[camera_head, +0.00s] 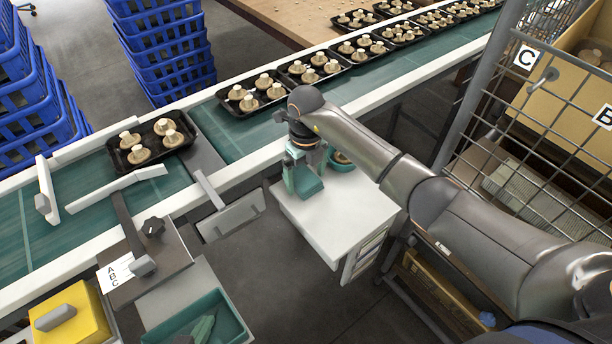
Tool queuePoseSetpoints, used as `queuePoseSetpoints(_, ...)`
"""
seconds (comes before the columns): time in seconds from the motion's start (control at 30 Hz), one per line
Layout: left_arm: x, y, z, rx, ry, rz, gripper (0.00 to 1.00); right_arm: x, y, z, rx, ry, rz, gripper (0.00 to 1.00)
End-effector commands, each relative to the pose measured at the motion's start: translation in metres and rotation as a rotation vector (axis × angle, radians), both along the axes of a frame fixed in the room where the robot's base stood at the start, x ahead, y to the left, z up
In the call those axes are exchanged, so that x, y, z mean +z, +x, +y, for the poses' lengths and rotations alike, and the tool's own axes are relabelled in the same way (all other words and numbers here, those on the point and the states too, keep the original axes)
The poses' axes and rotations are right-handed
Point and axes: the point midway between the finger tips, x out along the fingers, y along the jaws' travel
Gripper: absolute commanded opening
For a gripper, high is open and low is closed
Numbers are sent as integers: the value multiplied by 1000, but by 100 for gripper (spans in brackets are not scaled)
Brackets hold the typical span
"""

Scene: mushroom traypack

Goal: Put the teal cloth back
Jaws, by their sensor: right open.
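The teal cloth (309,186) is a small folded piece at the white top of a small cabinet (335,216), near its back edge. My right gripper (302,166) comes in from the right and points down right at the cloth. It is open, with its fingers at the cloth's upper part. I cannot tell whether they touch it, and the gripper hides part of the cloth. My left gripper is not in view.
Behind runs a green conveyor (235,137) with black mushroom trays (165,155). A wire cage (525,120) stands at right. A teal bin (160,336) and yellow box (85,318) are at lower left.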

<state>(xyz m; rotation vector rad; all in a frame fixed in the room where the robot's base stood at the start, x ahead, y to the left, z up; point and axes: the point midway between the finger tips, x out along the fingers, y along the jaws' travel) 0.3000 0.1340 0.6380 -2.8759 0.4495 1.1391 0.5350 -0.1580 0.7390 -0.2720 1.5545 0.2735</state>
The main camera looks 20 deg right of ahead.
Motion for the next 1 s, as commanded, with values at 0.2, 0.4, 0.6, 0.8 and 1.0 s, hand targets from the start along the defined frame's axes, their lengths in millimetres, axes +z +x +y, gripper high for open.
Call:
queuePoseSetpoints(0.2,9,5,0,1,-1,-12,0,46,2,-1,1,0,-8,100)
queuePoseSetpoints(0.4,12,8,1,3,-1,-23,0,87,1,-1,1,-2,-5,100)
queuePoseSetpoints(0.6,10,6,3,5,3,-17,0,111,1,-1,0,-2,-4,100)
queuePoseSetpoints(0.8,5,0,4,7,6,-2,0,117,0,0,0,-1,-1,100)
queuePoseSetpoints(1.0,3,-3,4,7,6,5,0,116,0,0,0,-1,-1,100)
